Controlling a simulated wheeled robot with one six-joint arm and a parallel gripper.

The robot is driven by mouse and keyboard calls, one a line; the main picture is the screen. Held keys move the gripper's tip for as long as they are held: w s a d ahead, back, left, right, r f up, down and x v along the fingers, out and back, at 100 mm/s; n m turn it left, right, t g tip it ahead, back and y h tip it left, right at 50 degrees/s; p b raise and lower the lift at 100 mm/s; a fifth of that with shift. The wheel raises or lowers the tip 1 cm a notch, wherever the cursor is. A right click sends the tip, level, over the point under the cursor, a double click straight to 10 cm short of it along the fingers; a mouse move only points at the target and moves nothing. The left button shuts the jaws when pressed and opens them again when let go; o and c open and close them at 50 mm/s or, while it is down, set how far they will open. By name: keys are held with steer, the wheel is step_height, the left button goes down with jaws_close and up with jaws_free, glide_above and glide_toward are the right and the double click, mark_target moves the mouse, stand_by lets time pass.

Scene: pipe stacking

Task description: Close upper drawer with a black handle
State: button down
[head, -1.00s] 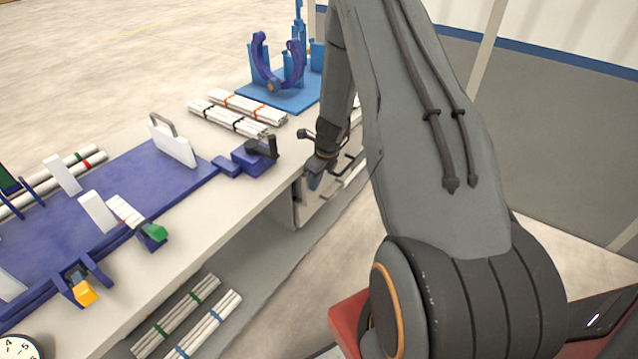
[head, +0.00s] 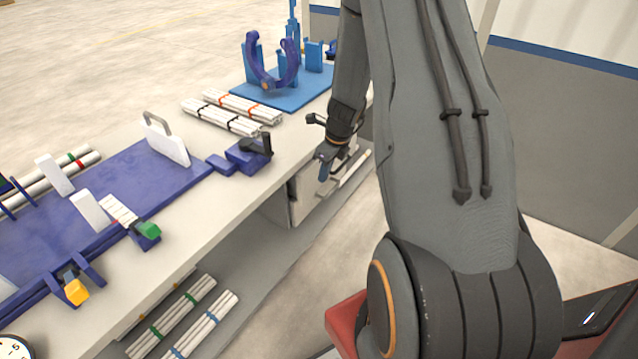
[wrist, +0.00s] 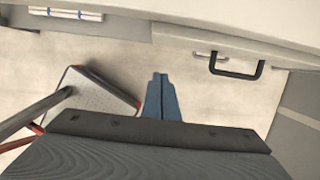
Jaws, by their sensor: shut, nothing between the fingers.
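The black handle (wrist: 238,72) shows in the wrist view on a pale drawer front (wrist: 185,41) under the tabletop edge. A silver handle (wrist: 211,54) shows just beside it. I cannot tell from this angle how far the upper drawer stands out. My gripper (wrist: 161,80) has its blue fingers together and empty, to the left of the black handle and apart from it. In the head view my gripper (head: 325,165) hangs at the table's front edge by the drawer cabinet (head: 303,201), and my arm hides part of the drawers.
The workbench (head: 205,215) holds a purple fixture (head: 130,185), white pipe bundles (head: 225,115) and a blue stand (head: 285,88). More pipes (head: 185,318) lie on the lower shelf. Open floor lies in front of the cabinet.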

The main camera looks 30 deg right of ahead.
steer(key=s+f+y+b, duration=0.3)
steer(key=s+b, duration=0.3)
steer(key=t+y+b, duration=0.2)
steer(key=t+b, duration=0.9)
glide_toward(313, 178)
steer(key=p+x, duration=0.1)
steer(key=x, duration=0.5)
steer(key=shift+r, duration=0.2)
steer(key=shift+w+g, duration=0.1)
steer(key=shift+g, duration=0.2)
